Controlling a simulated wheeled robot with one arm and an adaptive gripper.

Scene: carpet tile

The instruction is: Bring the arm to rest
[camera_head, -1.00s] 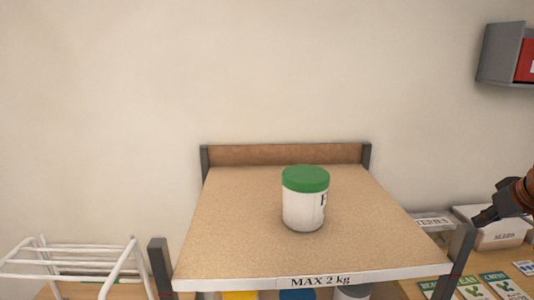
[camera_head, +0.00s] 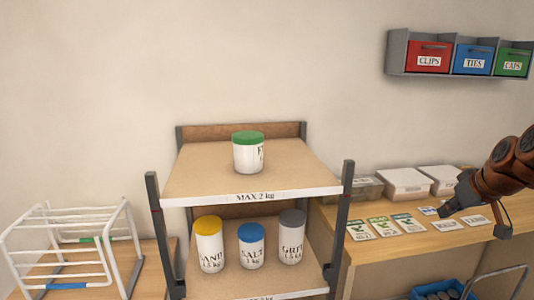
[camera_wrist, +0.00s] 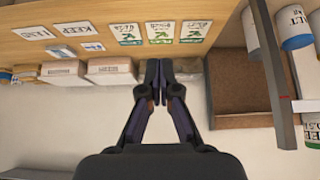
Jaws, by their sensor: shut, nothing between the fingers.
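My gripper (camera_head: 474,222) is at the right of the head view, in front of the wooden bench with the cards. In the wrist view my gripper (camera_wrist: 160,96) shows its two dark fingers meeting at the tips, with nothing between them. My reddish-brown arm (camera_head: 505,170) comes in from the right edge of the head view. The gripper looks apart from the shelf unit.
A shelf (camera_head: 195,178) marked MAX 2 kg carries a green-lidded jar (camera_head: 248,155). Yellow (camera_head: 209,245), blue (camera_head: 251,247) and grey-lidded (camera_head: 292,238) jars stand below. A white rack (camera_head: 75,250) is at left. Wall bins (camera_head: 428,57) hang upper right. Cards lie on the bench (camera_head: 332,225).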

